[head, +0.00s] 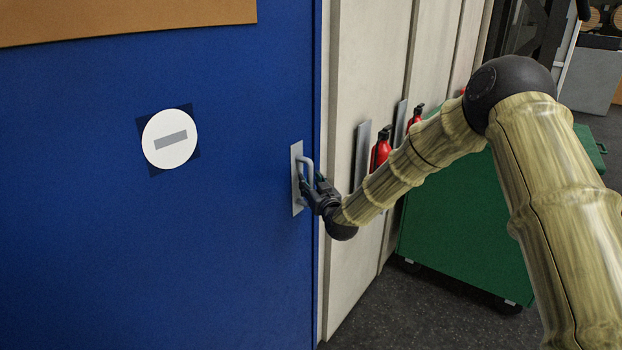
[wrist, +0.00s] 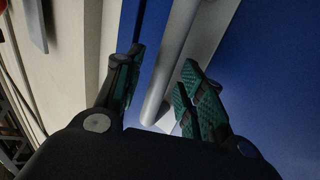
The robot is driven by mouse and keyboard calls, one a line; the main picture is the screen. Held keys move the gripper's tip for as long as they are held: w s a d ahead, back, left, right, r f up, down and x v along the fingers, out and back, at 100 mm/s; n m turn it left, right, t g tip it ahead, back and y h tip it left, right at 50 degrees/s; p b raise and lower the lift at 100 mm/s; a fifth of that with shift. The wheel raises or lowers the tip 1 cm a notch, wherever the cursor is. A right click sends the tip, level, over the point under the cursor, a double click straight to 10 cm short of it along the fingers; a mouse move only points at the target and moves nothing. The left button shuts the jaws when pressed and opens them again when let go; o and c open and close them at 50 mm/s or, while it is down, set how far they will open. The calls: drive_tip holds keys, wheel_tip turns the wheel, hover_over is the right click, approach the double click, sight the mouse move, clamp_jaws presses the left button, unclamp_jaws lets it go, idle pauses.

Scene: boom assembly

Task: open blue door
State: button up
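The blue door (head: 230,230) fills the left of the head view and looks shut against its frame. Its grey handle (head: 307,163) is a bar on a metal plate (head: 296,205) near the door's right edge. My gripper (head: 312,185) is at the handle. In the wrist view my gripper (wrist: 160,88) has its fingers spread apart, with green pads on the inner faces. The handle bar (wrist: 165,70) runs between the two fingers, with gaps visible on its sides. The door also shows at the right of the wrist view (wrist: 275,80).
A pale panelled wall (head: 365,70) stands right of the door, with red fire extinguishers (head: 381,149) on it. A green wheeled container (head: 470,225) stands beside the wall behind my arm. A round white sign (head: 170,138) is on the door. Dark floor (head: 400,315) is open at the bottom.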

drive_tip(key=shift+w+a, duration=0.2)
drive_tip(key=shift+w, duration=0.25)
clamp_jaws()
